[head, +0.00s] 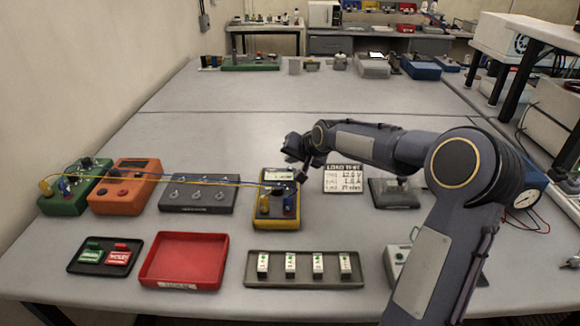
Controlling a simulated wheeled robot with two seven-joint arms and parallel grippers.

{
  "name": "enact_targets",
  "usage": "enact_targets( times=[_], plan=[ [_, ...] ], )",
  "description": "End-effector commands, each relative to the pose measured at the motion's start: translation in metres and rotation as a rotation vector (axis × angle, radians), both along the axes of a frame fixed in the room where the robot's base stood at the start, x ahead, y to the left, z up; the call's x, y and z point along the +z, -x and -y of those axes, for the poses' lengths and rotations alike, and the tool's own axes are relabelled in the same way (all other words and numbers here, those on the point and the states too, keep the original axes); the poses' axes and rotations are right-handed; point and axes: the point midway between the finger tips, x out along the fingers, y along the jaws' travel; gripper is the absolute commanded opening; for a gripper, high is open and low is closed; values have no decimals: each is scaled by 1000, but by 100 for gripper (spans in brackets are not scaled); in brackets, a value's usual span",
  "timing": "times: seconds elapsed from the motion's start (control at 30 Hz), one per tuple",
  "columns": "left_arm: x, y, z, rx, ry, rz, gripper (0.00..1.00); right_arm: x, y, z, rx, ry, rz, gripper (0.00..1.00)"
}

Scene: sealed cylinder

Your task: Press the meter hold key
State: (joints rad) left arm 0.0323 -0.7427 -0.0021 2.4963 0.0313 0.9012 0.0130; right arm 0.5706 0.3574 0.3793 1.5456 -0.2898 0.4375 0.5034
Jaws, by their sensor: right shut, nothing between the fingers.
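The yellow meter (276,223) lies on the table near the middle, with a small light display at its top and dark and blue parts on its lower face. Yellow and blue leads run left from it. My right gripper (301,178) is shut and empty, pointing down at the meter's upper right edge. I cannot tell whether its tips touch the meter. The hold key is too small to make out, and the gripper may hide it. My left gripper is not in view.
Left of the meter are a grey switch box (199,205), an orange box (124,194) and a green box (68,207). In front are a red tray (184,262) and a tray of white blocks (304,282).

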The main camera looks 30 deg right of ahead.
Motion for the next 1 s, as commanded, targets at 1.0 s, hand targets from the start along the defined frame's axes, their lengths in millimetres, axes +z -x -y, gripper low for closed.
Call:
enact_targets(
  times=[1.0],
  plan=[
    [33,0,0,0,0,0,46,50,0,0,0,0,0,0]
  ],
)
